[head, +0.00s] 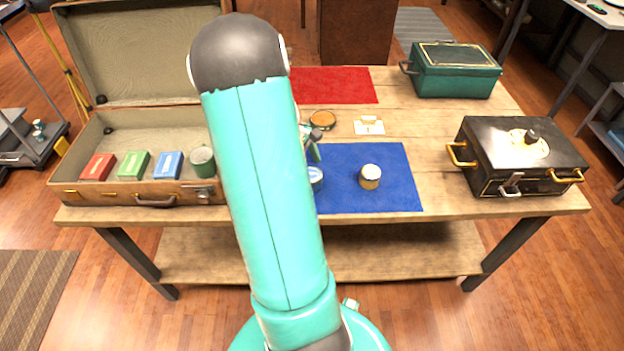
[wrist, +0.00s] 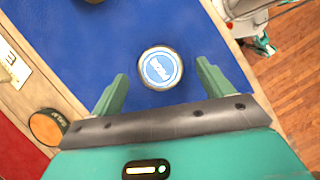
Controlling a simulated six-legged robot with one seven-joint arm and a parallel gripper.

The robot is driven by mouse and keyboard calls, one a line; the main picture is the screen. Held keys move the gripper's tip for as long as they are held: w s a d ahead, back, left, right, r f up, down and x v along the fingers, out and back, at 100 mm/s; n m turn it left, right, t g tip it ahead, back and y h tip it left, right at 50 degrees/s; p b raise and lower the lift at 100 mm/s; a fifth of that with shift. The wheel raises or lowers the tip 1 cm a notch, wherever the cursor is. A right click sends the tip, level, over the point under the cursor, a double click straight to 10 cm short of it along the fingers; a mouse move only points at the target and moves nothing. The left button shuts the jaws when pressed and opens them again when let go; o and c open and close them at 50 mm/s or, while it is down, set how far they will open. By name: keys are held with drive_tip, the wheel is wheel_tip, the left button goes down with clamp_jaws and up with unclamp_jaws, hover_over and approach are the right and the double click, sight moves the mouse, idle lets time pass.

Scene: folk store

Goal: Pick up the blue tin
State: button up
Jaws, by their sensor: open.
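The blue tin (head: 316,181) stands on the blue mat (head: 395,195), partly hidden behind my arm in the head view. In the wrist view the tin (wrist: 160,68) shows from above, with a round blue and white lid and a metal rim. My gripper (wrist: 162,70) is open and empty. Its two green fingers appear on either side of the tin, with a gap on each side. I cannot tell how far above the tin the fingertips are. In the head view my arm hides most of the gripper.
A cream and yellow tin (head: 370,178) stands on the mat to the right. An orange-topped round tin (head: 322,119) and a white card (head: 369,125) lie behind. An open suitcase (head: 120,190) is left, a black case (head: 520,160) right, a teal box (head: 455,75) at the back.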

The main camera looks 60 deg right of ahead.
sight(313, 174)
drive_tip(key=x, duration=0.5)
drive_tip(key=c, duration=1.1)
drive_tip(key=shift+r, duration=0.1)
drive_tip(key=shift+r, duration=0.5)
wheel_tip(313, 174, up, 3)
drive_tip(key=shift+w+d+f, duration=0.15)
drive_tip(key=shift+f, duration=0.05)
drive_tip(key=w+d+r, duration=0.8)
drive_tip(key=w+r, duration=0.1)
drive_tip(key=w, duration=0.1)
drive_tip(key=shift+w+d+r, duration=0.15)
drive_tip(key=shift+w+d, duration=0.05)
drive_tip(key=shift+d, duration=0.05)
